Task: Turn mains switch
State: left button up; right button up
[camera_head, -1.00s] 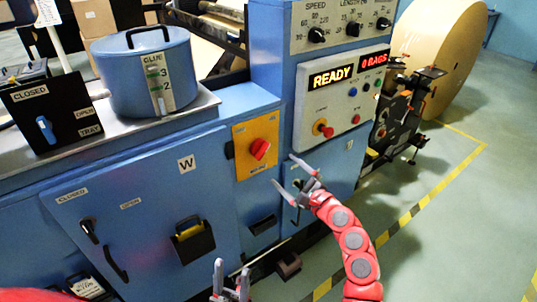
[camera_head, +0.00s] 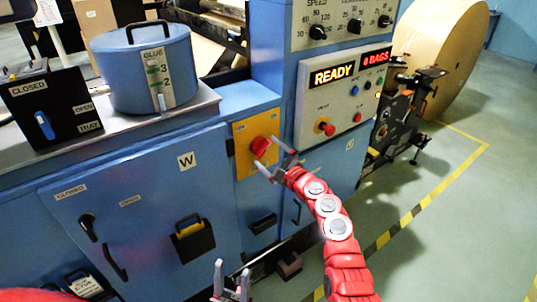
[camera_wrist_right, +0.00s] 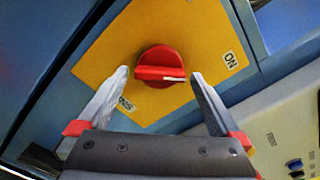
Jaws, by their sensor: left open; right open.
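The mains switch is a red rotary knob (camera_head: 261,146) on a yellow plate (camera_head: 241,165) on the blue machine front. In the right wrist view the knob (camera_wrist_right: 160,66) shows a raised bar with a white mark at one end, and an "ON" label (camera_wrist_right: 231,60) stands to its right on the plate. My right gripper (camera_head: 268,157) is open just in front of the knob. In the wrist view its fingertips (camera_wrist_right: 159,75) are on either side of the knob, apart from it. My left gripper (camera_head: 232,270) is open and empty low in the head view, away from the switch.
The control panel (camera_head: 340,98) with a lit READY display and a red button (camera_head: 326,128) is right of the switch. A blue glue pot (camera_head: 143,72) stands on the left counter. Cabinet handles stick out lower left. The floor at right is clear.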

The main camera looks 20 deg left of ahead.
jog(key=c, duration=1.2)
jog(key=n+b, duration=0.5)
jog(key=b, duration=0.1)
jog(key=n+b, duration=0.5)
jog(key=b, duration=0.1)
jog(key=n+b, duration=0.6)
jog(key=b, duration=0.1)
jog(key=shift+f, duration=0.25)
jog(key=shift+r+n+b, duration=0.2)
jog(key=shift+n+b, duration=0.8)
jog(key=shift+b, duration=0.3)
jog(key=o, duration=1.2)
jog(key=shift+r, duration=0.1)
